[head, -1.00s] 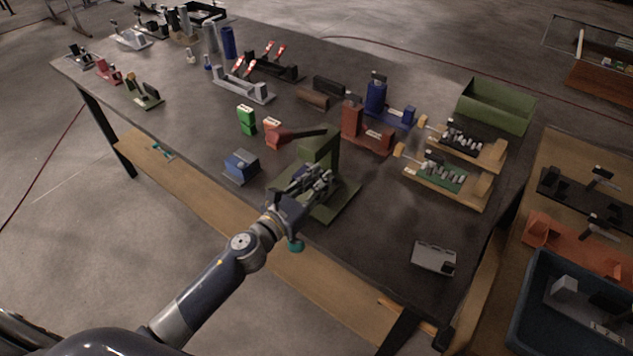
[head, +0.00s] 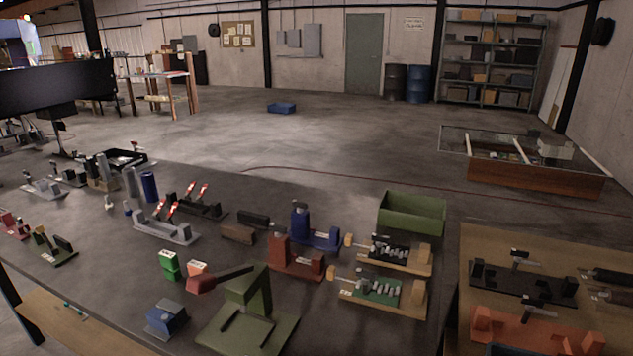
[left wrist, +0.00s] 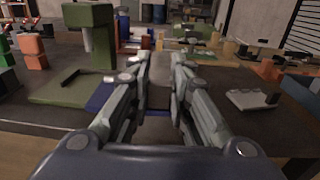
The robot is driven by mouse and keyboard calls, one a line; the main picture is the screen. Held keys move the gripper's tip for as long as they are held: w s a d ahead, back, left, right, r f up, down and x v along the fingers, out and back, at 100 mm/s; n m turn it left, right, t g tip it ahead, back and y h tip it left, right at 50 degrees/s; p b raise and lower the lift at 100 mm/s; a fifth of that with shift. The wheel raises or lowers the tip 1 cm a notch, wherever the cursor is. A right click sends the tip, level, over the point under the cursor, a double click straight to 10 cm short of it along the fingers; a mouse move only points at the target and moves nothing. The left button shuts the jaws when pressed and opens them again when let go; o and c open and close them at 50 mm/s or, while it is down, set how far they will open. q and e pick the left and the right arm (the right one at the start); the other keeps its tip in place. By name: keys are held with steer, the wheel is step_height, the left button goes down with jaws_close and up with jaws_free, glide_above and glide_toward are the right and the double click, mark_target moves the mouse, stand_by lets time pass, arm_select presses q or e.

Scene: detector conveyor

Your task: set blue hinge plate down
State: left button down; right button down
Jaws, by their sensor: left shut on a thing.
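My left gripper (left wrist: 160,85) shows in the left wrist view, low over the front of the dark table. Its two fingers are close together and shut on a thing. A flat blue piece (left wrist: 101,97), which looks like the blue hinge plate, shows beside the left finger; the fingers hide most of it. I cannot tell whether it touches the table. The left gripper is outside the head view now. My right gripper is in neither view.
A green press (head: 247,320) stands left of the gripper; its upright also shows in the left wrist view (left wrist: 98,45). A blue block (head: 167,318) sits left of it. A grey plate (left wrist: 250,100) lies to the right. A green bin (head: 412,214) stands farther back.

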arm_select(q)
steer(key=s+a+r+n+y, duration=0.3)
steer(key=s+a+r+y, duration=0.2)
steer(key=s+a, duration=0.35)
steer(key=w+d+f+m+h, duration=0.1)
steer(key=w+d, duration=0.2)
steer(key=w+d+f+m+h, duration=0.1)
steer(key=w+d+f+h, duration=0.1)
steer(key=w+d, duration=0.1)
steer(key=w+d+f+m+h, duration=0.1)
steer(key=w+d+f+h, duration=0.1)
steer(key=w, duration=0.1)
steer(key=shift+d, duration=0.4)
steer(key=shift+w+d+f+m+h, duration=0.15)
steer(key=shift+w+d+m+h, duration=0.15)
steer(key=shift+d+h, duration=0.2)
